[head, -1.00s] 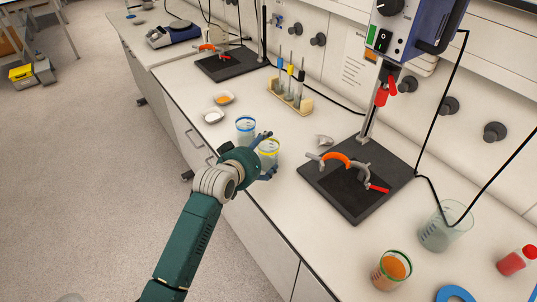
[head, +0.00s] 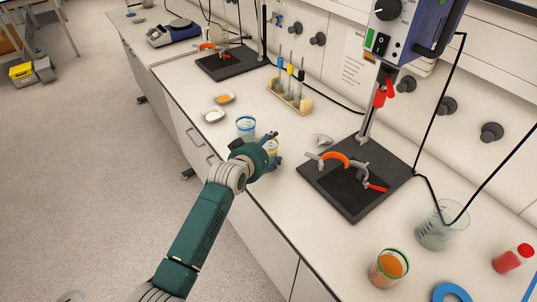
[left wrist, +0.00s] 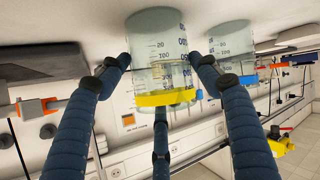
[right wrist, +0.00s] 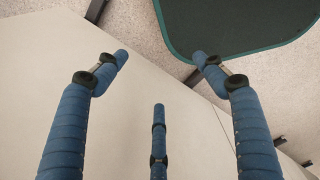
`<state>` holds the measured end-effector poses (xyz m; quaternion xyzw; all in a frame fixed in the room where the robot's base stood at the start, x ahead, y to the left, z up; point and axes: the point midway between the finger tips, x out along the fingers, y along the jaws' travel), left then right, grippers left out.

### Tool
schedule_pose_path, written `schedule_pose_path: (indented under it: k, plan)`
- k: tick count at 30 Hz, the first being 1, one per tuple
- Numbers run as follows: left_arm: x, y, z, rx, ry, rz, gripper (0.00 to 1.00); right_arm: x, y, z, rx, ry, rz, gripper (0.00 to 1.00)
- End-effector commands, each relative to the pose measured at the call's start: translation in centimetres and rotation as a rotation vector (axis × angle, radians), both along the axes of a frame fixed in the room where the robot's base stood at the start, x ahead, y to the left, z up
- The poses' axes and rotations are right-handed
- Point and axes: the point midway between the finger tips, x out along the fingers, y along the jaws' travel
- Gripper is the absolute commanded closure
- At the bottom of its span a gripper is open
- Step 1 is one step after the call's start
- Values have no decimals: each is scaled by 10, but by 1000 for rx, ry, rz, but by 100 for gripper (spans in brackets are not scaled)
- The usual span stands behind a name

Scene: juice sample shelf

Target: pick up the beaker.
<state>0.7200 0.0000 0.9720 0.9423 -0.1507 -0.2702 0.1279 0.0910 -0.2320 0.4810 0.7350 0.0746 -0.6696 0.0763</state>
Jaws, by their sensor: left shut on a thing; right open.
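The yellow-rimmed clear beaker (head: 272,147) is at the near edge of the bench in the head view, mostly hidden by my left gripper (head: 270,150). In the left wrist view the beaker (left wrist: 160,70), with its markings upside down, sits between the fingers of my left gripper (left wrist: 160,72), which is shut on it. I cannot tell whether its base touches the bench. A blue-rimmed beaker (head: 246,128) stands beside it, also seen in the left wrist view (left wrist: 240,65). My right gripper (right wrist: 160,62) is open and empty in its wrist view; the head view does not show it.
Right of the held beaker is a stand with a black base (head: 340,205) and a clamp. A beaker of orange liquid (head: 388,268), a larger clear beaker (head: 437,232) and a red bottle (head: 512,258) stand nearer. Two small dishes (head: 214,115) and a tube rack (head: 290,98) are farther back.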

Motion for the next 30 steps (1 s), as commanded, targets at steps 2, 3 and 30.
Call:
schedule_pose_path:
  k: [2,3,30]
  plan:
    - [1,0,2,0,-3,0,74,0,0,0,0,0,0,30]
    - [1,0,2,0,-3,0,74,0,0,0,0,0,1,30]
    - [1,0,62,-2,-7,0,74,0,-5,-10,-6,1,3,30]
